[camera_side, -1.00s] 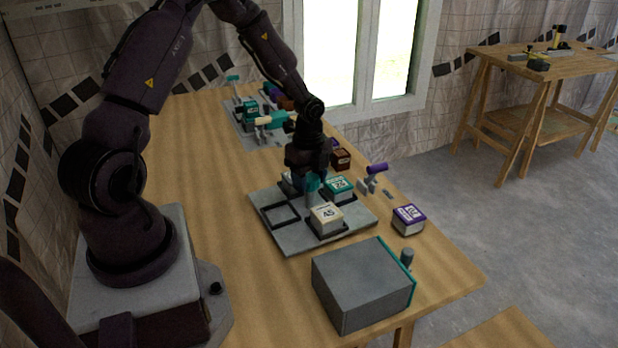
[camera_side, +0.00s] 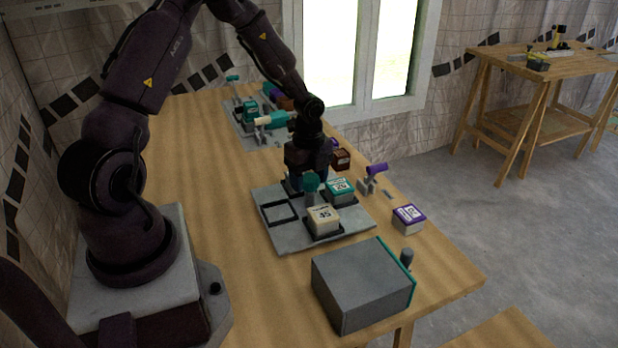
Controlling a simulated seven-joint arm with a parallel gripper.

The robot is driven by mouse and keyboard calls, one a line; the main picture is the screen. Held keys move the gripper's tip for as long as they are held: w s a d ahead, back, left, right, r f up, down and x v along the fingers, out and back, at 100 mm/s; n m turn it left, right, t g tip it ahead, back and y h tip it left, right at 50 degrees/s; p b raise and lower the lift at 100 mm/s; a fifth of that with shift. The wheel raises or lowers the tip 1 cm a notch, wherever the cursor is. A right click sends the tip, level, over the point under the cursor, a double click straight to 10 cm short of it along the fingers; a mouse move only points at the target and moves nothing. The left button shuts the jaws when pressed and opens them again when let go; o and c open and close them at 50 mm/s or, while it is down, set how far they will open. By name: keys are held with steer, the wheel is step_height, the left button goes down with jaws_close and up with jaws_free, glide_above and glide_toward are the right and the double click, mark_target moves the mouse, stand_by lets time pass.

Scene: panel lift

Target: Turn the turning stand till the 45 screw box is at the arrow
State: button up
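The turning stand (camera_side: 292,239) is a square grey plate on the bench with black-framed places. The cream 45 screw box (camera_side: 323,220) sits in the front place. A teal-topped box (camera_side: 340,191), seemingly marked 26, sits behind it to the right. The left place (camera_side: 279,211) is an empty frame. My gripper (camera_side: 308,187) points down over the back middle of the stand, beside a teal knob-like part (camera_side: 312,182). Its fingertips are mostly hidden, so I cannot tell whether they hold this part. I cannot make out an arrow.
A grey case (camera_side: 360,284) stands in front of the stand. A purple-topped box (camera_side: 408,219) and a purple cylinder on a grey bracket (camera_side: 376,171) are to the right. A dark red box (camera_side: 340,159) is behind. The bench left of the stand is clear.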

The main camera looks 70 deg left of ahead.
steer(key=shift+o, duration=1.2)
step_height(320, 180, up, 13)
steer(key=s+d+r+n+t, duration=0.5)
steer(key=s+d+r+n, duration=0.9)
steer(key=s+d+n, duration=0.1)
steer(key=shift+s+d+r+n+t, duration=0.15)
steer(key=shift+d+r+n+t, duration=0.25)
steer(key=shift+d, duration=0.8)
